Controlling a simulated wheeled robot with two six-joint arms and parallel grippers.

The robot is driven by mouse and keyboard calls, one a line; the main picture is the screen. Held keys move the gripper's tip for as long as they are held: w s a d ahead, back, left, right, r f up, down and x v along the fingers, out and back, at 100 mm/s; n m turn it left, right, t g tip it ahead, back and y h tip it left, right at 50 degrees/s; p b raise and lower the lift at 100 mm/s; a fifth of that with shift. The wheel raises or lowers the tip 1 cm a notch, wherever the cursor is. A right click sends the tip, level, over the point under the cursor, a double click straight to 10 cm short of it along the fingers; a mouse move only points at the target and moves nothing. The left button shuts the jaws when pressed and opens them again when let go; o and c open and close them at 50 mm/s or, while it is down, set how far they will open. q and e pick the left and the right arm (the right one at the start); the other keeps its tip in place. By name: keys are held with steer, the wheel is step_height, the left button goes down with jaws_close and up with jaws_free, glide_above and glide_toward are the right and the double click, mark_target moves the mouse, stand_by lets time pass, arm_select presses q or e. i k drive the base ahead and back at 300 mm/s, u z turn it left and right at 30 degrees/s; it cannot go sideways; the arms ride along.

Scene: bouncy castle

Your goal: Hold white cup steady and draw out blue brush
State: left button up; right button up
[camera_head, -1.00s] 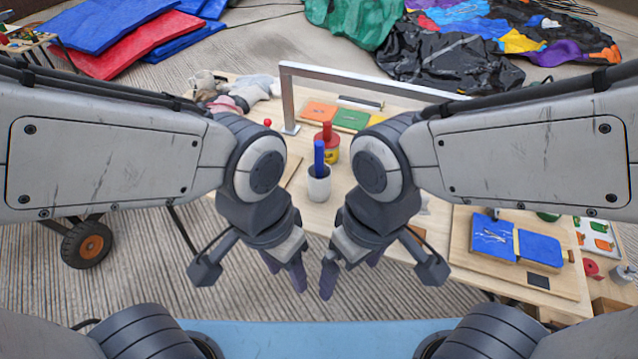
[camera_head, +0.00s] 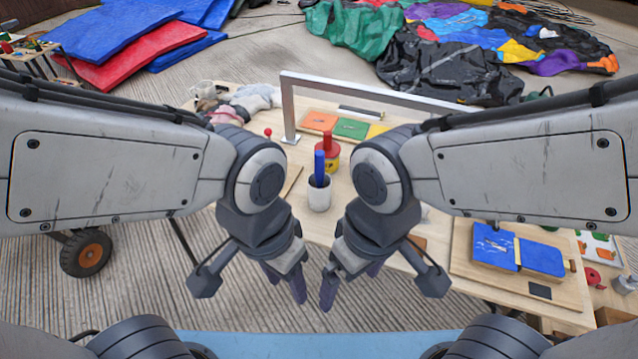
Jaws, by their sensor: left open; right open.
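The white cup (camera_head: 319,196) stands upright on the wooden table, between my two arms in the picture. The blue brush (camera_head: 319,167) stands in it, its thick blue upper part rising above the rim; its lower end is hidden inside the cup. My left gripper (camera_head: 288,287) is open and empty, on the near side of the table edge and below the cup in the picture. My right gripper (camera_head: 340,286) is open and empty, close beside the left one and also short of the cup. Neither gripper touches the cup or the brush.
A red and yellow pot (camera_head: 328,154) stands just behind the cup. A metal frame (camera_head: 288,105) rises behind it, with coloured tiles (camera_head: 350,128) beyond. A wooden board with blue pads (camera_head: 518,252) lies to the right. Cloth items (camera_head: 252,97) lie at the back left.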

mark_target(319, 154)
steer(key=u, duration=2.8)
steer(key=k, duration=1.85)
steer(key=z, duration=1.7)
